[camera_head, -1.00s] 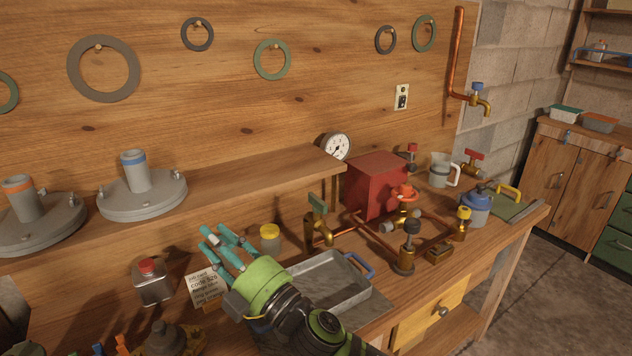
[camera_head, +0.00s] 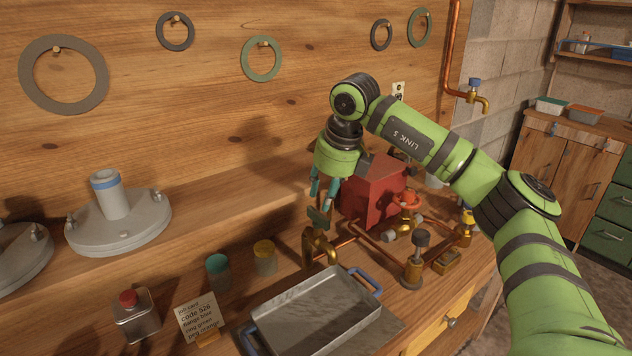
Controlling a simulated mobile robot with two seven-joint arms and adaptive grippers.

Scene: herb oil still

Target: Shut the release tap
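A brass tap (camera_head: 318,244) with a dark green lever handle (camera_head: 318,216) stands on the bench beside the red box, its spout above the back of the metal tray. No label marks it as the release tap. My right gripper (camera_head: 325,194) points down directly above this handle, its teal fingers apart with nothing seen between them. Whether the fingertips touch the handle I cannot tell. Other valves nearby are a red-handled one (camera_head: 405,200) and a black-knobbed one (camera_head: 415,258). My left gripper is out of view.
A metal tray (camera_head: 318,318) with blue handles lies in front of the tap. A red box (camera_head: 372,190) and copper pipes stand close right, partly behind my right arm. A yellow-lidded jar (camera_head: 265,260), a teal-topped jar (camera_head: 218,272) and a job card (camera_head: 199,318) stand left.

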